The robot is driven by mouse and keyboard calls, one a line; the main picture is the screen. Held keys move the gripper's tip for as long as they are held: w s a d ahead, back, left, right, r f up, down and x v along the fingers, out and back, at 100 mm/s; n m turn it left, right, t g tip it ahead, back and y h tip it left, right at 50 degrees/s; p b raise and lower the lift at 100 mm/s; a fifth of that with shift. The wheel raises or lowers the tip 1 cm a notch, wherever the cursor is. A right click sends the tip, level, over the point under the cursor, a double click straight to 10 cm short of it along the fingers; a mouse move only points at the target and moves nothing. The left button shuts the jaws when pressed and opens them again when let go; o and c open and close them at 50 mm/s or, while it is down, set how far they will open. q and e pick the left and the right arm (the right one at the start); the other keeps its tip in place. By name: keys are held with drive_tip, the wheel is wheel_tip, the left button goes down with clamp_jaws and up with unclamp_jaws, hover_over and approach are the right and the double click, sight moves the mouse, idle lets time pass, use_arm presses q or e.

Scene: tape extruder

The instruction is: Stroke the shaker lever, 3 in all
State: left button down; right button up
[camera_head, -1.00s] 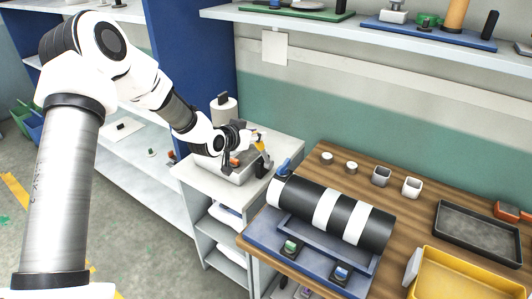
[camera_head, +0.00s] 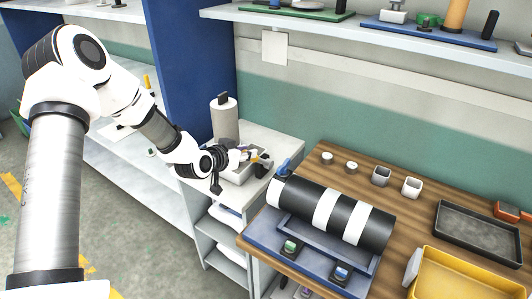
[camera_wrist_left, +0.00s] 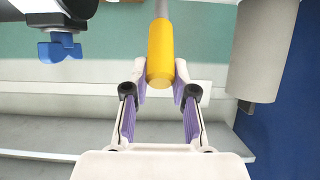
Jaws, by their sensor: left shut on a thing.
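The shaker lever shows a yellow handle (camera_wrist_left: 160,55) on a grey rod in the left wrist view. My left gripper (camera_wrist_left: 160,78) has its purple-padded fingers on both sides of this handle and is shut on it. My right gripper is in neither view.
A pale cylinder (camera_head: 225,119) stands behind the gripper. A blue knob (camera_head: 284,167) and a black-and-white roller (camera_head: 335,213) are to the right. Small cups, a dark tray (camera_head: 481,234) and a yellow bin (camera_head: 464,277) share the wooden bench (camera_head: 310,160).

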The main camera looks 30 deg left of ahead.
use_arm(q)
drive_tip(key=shift+s+a+f+b, duration=0.1)
drive_tip(key=shift+s+f+b, duration=0.25)
drive_tip(key=shift+s+f, duration=0.55)
drive_tip(key=shift+w+r+p, duration=0.5)
drive_tip(key=shift+w+r, duration=0.85)
drive_tip(key=shift+w, duration=0.1)
drive_tip(key=shift+w+r, duration=0.25)
drive_tip(key=shift+w, duration=0.1)
